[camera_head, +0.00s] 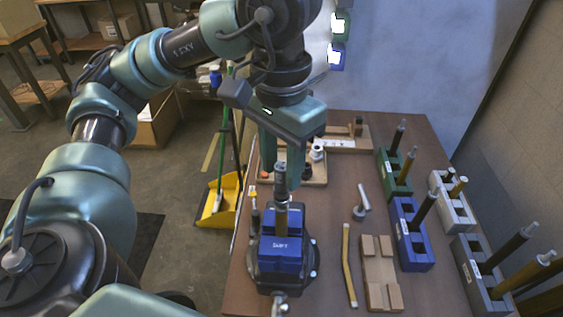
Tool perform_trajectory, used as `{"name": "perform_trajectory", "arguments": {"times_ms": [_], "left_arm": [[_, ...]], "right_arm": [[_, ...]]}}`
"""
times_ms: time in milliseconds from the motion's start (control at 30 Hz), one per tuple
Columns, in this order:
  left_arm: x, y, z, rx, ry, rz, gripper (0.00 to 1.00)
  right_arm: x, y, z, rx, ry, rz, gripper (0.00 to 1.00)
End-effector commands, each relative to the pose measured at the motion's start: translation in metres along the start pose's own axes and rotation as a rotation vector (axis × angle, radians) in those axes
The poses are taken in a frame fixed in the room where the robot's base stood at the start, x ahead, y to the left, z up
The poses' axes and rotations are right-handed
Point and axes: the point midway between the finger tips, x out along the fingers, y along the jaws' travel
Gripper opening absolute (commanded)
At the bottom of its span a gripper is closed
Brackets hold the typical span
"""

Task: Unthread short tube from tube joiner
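A blue vise (281,252) stands on the table. A brass-coloured tube (282,222) rises upright from its jaws. On top of it is a dark grey piece, probably the tube joiner (281,188), with a lighter metal end above. I cannot tell exactly where the short tube meets the joiner. My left gripper (283,182) points down over the vise, its two teal fingers on either side of this upright stack. Whether the fingers touch it or stand slightly apart cannot be made out. My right gripper is not in view.
Green (393,171), blue (412,234) and grey (470,272) holders with tubes stand on the right. A loose brass tube (348,265), a wooden block (380,272) and a small metal part (362,200) lie right of the vise. A wooden tray (318,172) sits behind.

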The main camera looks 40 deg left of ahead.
Motion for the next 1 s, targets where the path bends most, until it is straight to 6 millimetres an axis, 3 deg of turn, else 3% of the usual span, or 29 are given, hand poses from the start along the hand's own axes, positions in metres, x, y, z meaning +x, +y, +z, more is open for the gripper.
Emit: {"name": "perform_trajectory", "arguments": {"times_ms": [167, 300, 533, 800, 1000], "left_arm": [[0.0001, 0.0001, 0.0000, 0.004, 0.000, 0.000, 0.37], [0.0001, 0.0001, 0.0000, 0.002, 0.000, 0.000, 0.01], [-0.0001, 0.0001, 0.0000, -0.037, 0.000, 0.000, 0.00], [-0.0010, 0.0000, 0.0000, -0.453, 0.000, 0.000, 0.00], [-0.0013, 0.0000, -0.0001, -0.601, 0.000, 0.001, 0.00]], "right_arm": [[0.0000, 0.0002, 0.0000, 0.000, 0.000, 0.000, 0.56], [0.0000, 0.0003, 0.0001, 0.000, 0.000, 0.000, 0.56], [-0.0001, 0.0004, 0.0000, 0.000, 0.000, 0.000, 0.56], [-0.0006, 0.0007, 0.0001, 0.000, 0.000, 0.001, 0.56], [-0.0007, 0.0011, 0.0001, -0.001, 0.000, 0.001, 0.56]]}}
